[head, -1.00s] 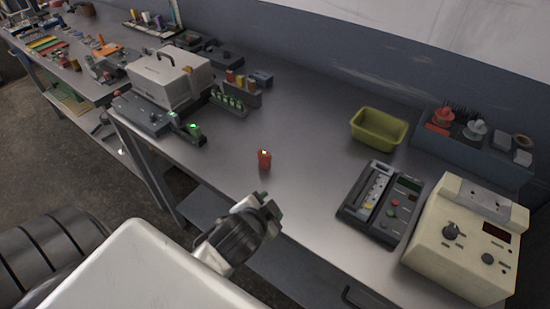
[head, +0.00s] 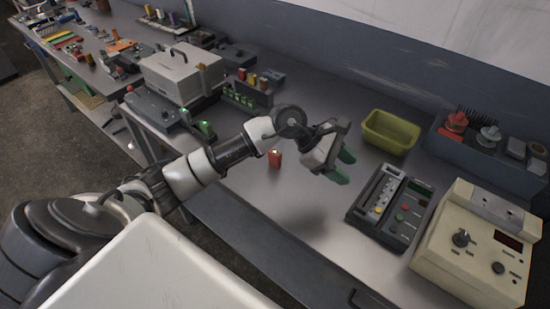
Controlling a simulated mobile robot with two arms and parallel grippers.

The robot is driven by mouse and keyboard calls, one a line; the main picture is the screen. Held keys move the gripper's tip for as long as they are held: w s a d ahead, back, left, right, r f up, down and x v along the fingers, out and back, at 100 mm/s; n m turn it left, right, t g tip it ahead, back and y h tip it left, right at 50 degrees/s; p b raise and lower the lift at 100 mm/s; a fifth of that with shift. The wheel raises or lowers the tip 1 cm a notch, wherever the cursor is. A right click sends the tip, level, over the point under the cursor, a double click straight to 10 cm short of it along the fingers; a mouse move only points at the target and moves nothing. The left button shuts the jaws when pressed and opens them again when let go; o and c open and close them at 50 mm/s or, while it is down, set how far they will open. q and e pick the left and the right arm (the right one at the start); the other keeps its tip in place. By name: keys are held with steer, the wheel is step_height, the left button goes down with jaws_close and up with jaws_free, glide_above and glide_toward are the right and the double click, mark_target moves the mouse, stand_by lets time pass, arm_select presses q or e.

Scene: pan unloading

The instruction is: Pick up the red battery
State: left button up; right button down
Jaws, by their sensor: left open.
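The red battery (head: 275,158) stands upright on the grey metal bench (head: 265,205), near its front edge. It is small and its top looks pale. My left arm reaches in from the left and passes just behind and above the battery. My right gripper is not in view.
A yellow-green bin (head: 391,132) stands behind and right of the gripper. A dark tester with buttons (head: 390,207) and a cream box with knobs (head: 475,243) stand at the right. A holder with batteries (head: 247,96) and a white case (head: 182,73) stand further left.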

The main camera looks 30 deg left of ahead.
arm_select(q)
steer(key=w+a+f+m+g+y, duration=0.1)
steer(key=w+a+f+m+y, duration=0.1)
steer(key=a+y, duration=0.6)
step_height(320, 180, up, 2)
steer(key=g+y, duration=0.2)
glide_above(275, 152)
steer(key=shift+w+d, duration=0.2)
steer(key=shift+d, duration=0.2)
steer(key=shift+s+a+f, duration=0.1)
steer(key=shift+a+f, duration=0.15)
step_height(275, 152, down, 5)
steer(key=shift+r+p, duration=0.2)
steer(key=shift+p, duration=0.45)
steer(key=f+p, duration=0.1)
steer(key=f, duration=0.1)
steer(key=f+p, duration=0.1)
steer(key=f, duration=0.1)
steer(key=shift+s+a+f, duration=0.15)
steer(key=shift+a+f, duration=0.05)
steer(key=shift+f, duration=0.55)
steer(key=shift+c, duration=0.3)
jaws_close()
